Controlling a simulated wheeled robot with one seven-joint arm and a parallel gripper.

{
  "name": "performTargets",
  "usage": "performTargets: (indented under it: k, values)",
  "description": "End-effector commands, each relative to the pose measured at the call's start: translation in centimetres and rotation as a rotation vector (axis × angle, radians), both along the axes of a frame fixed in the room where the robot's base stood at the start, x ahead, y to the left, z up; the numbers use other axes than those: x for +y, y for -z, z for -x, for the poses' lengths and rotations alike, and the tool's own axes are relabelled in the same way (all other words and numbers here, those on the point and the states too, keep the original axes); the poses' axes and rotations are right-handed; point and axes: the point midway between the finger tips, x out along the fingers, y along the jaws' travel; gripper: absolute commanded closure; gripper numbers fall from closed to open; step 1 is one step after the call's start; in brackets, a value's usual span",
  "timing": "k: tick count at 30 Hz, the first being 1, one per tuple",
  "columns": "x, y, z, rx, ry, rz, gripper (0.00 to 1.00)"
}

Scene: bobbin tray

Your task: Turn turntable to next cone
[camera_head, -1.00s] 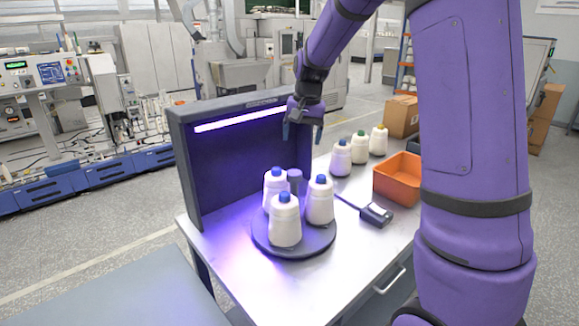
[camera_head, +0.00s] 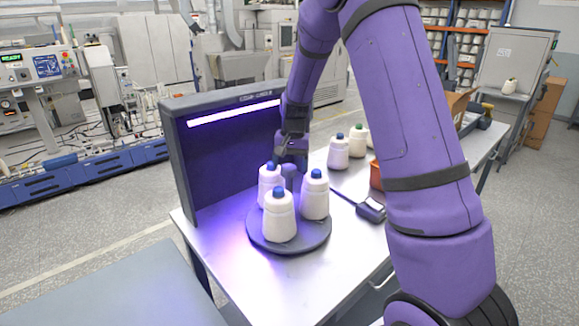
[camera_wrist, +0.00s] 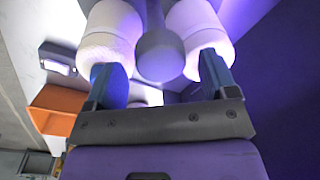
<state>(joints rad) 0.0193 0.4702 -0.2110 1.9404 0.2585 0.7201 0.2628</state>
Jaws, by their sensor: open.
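The dark round turntable (camera_head: 322,236) stands on the table and carries three white cones with blue tips: a front one (camera_head: 279,220), a right one (camera_head: 315,200) and a back-left one (camera_head: 268,186). A grey post with a knob (camera_head: 291,172) rises from its middle. My gripper (camera_head: 291,160) is open over the turntable's middle, close to the knob. In the wrist view the knob (camera_wrist: 160,53) appears between and just beyond my two open fingertips (camera_wrist: 161,72), with a white cone on each side. Whether the fingers touch anything I cannot tell.
A dark hood panel with a lit strip (camera_head: 235,114) stands behind and left of the turntable. A handheld device (camera_head: 371,209) lies to the right. More cones (camera_head: 339,153) stand behind it. An orange bin (camera_head: 376,176) is partly hidden by my arm.

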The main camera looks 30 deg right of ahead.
Motion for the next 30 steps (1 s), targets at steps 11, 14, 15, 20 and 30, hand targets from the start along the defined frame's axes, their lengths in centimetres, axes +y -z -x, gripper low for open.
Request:
performTargets:
  k: [11, 14, 15, 20, 30]
  values:
    - [0.08, 1.17, -0.07, -0.001, 0.000, -0.001, 0.21]
    - [0.09, 1.16, -0.06, -0.001, 0.000, -0.001, 0.24]
    - [0.09, 1.16, -0.06, -0.001, 0.000, -0.001, 0.33]
    - [0.09, 1.15, -0.06, -0.001, 0.000, -0.001, 0.70]
    - [0.09, 1.13, -0.07, -0.001, -0.013, -0.001, 0.89]
